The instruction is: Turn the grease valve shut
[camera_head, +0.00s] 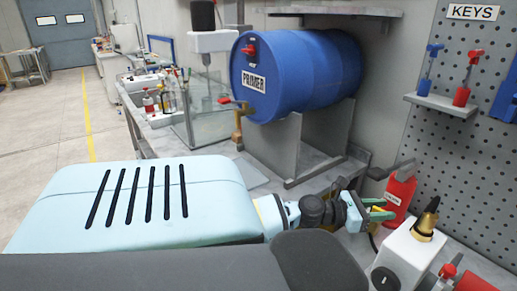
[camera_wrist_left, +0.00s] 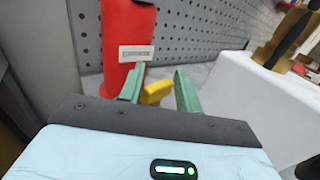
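A red cylinder (camera_head: 398,192) with a pale label and a grey lever at its top stands on the bench below the pegboard. It also shows in the left wrist view (camera_wrist_left: 127,30); its label is too blurred to read. A small yellow handle (camera_wrist_left: 156,93) sits at its foot; I take it for the grease valve's handle. My left gripper (camera_head: 380,209) has its green fingers beside the cylinder. In the left wrist view the fingers (camera_wrist_left: 158,88) are apart, with the yellow handle between them and a gap visible at the right. I cannot tell whether either finger touches it. My right gripper is not in view.
A white machine (camera_head: 408,252) with a brass-coloured nozzle stands close to the right of my left gripper. A blue PRIMER drum (camera_head: 310,75) lies on a grey stand at the back. The pegboard (camera_head: 485,130) with a key shelf (camera_head: 441,104) rises behind the cylinder.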

